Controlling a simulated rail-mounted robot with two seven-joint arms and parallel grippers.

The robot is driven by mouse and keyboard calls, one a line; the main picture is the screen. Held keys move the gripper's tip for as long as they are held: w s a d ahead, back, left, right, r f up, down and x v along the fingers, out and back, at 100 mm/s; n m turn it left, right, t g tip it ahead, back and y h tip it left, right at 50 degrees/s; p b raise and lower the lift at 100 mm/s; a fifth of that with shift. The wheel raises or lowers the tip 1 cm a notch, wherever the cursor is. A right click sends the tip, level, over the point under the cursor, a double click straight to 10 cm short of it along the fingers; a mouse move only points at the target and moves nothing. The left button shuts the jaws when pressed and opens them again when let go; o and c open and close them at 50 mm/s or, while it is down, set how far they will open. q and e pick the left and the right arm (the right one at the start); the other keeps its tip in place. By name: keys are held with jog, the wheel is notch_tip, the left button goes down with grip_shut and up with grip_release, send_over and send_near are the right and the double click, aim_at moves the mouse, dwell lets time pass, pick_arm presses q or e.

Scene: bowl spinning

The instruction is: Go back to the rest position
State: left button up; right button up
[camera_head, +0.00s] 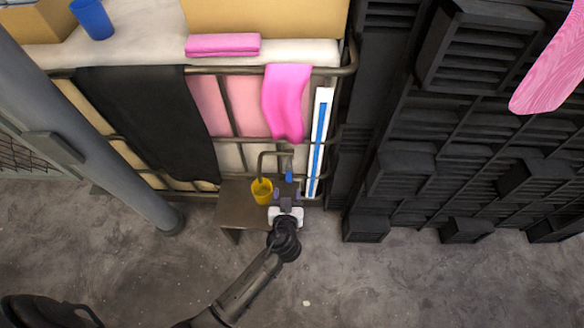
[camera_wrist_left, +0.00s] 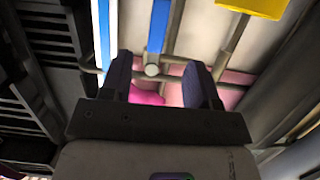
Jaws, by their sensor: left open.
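My left gripper (camera_head: 287,194) is at the edge of a small brown table in the head view, just right of a yellow cup-like bowl (camera_head: 262,190). Its two fingers (camera_wrist_left: 160,78) stand apart in the left wrist view, with nothing held between them. Part of the yellow bowl shows at the top right of that view (camera_wrist_left: 252,6), apart from the fingers. A small blue piece (camera_head: 289,177) shows just beyond the fingertips; I cannot tell what it belongs to. My right gripper is not in view.
The small brown table (camera_head: 232,212) stands against a metal railing (camera_head: 350,62) hung with a black cloth (camera_head: 150,110) and a pink cloth (camera_head: 287,100). A white and blue board (camera_head: 319,140) leans there. Dark crates (camera_head: 400,175) stand right. The concrete floor (camera_head: 400,280) is open.

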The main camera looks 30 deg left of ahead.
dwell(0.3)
pick_arm(q)
jog(key=s+a+r+m+g+h+p, duration=0.1)
jog(key=s+r+m+g+h+p, duration=0.15)
jog(key=s+r+p, duration=0.8)
jog(key=s+r+m+g+h+p, duration=0.2)
jog(key=s+r+m+g+p, duration=0.15)
jog(key=s+r+p, duration=0.6)
jog(key=s+a+r+m+g+h+p, duration=0.1)
jog(key=s+r+m+g+h+p, duration=0.15)
jog(key=s+r+p, duration=0.75)
jog(key=w+r+p, duration=0.2)
jog(key=r+p, duration=1.7)
jog(key=r, duration=0.2)
jog(key=w+r+p, duration=0.2)
jog(key=r+p, duration=1.8)
jog(key=r, duration=0.1)
jog(key=shift+d+n+g+p, duration=0.15)
jog(key=shift+n+g+p, duration=0.2)
jog(key=shift+n, duration=0.1)
